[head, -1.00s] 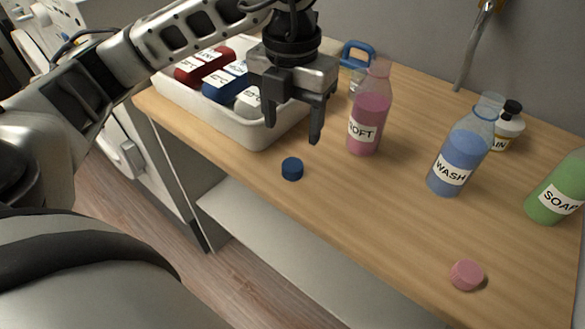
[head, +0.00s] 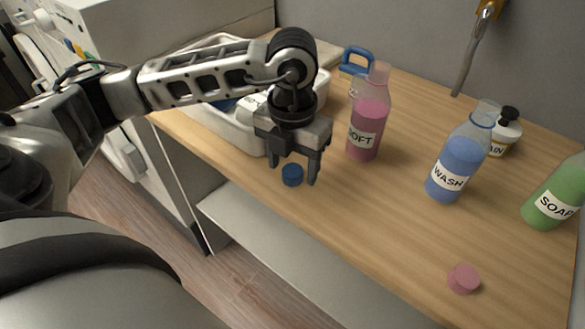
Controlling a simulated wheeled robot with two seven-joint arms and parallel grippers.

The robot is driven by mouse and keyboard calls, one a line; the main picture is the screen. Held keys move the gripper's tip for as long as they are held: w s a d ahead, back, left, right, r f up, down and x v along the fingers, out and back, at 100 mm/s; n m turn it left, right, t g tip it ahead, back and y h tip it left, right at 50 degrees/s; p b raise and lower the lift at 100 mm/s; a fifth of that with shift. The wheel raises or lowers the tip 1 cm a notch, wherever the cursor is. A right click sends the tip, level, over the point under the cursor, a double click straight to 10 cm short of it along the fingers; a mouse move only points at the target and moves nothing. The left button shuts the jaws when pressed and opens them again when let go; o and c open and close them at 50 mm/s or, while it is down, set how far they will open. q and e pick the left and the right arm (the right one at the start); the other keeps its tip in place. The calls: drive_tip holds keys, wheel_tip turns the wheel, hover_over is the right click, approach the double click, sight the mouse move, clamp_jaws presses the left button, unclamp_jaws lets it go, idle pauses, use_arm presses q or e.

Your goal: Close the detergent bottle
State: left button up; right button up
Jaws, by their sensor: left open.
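The blue bottle labelled WASH (head: 447,178), the detergent, stands upright and uncapped on the wooden counter, right of centre. A blue cap (head: 292,176) lies on the counter near its front edge. My left gripper (head: 294,178) is open and pointing down, with its fingers on either side of the blue cap. I cannot tell whether they touch it. The pink bottle labelled SOFT (head: 368,130) stands uncapped just right of the gripper. A pink cap (head: 463,279) lies at the front right. My right gripper is not in view.
A white bin (head: 236,138) with bottles in it stands left, partly behind my arm. A green SOAP bottle (head: 553,200) stands at the right edge. A small black-topped bottle (head: 505,133) is behind the WASH bottle. The counter (head: 375,220) is clear between the caps.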

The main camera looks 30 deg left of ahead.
use_arm(q)
drive_tip(key=shift+f, duration=0.2)
drive_tip(key=c, duration=1)
drive_tip(key=shift+r, duration=0.15)
drive_tip(key=shift+c, duration=0.2)
drive_tip(key=shift+r, duration=0.3)
wheel_tip(320, 180, up, 2)
drive_tip(key=s+d+r+b, duration=0.2)
drive_tip(key=s+d+r, duration=0.3)
drive_tip(key=s+r, duration=0.5)
drive_tip(key=shift+s+d, duration=0.15)
drive_tip(key=shift+s, duration=1.35)
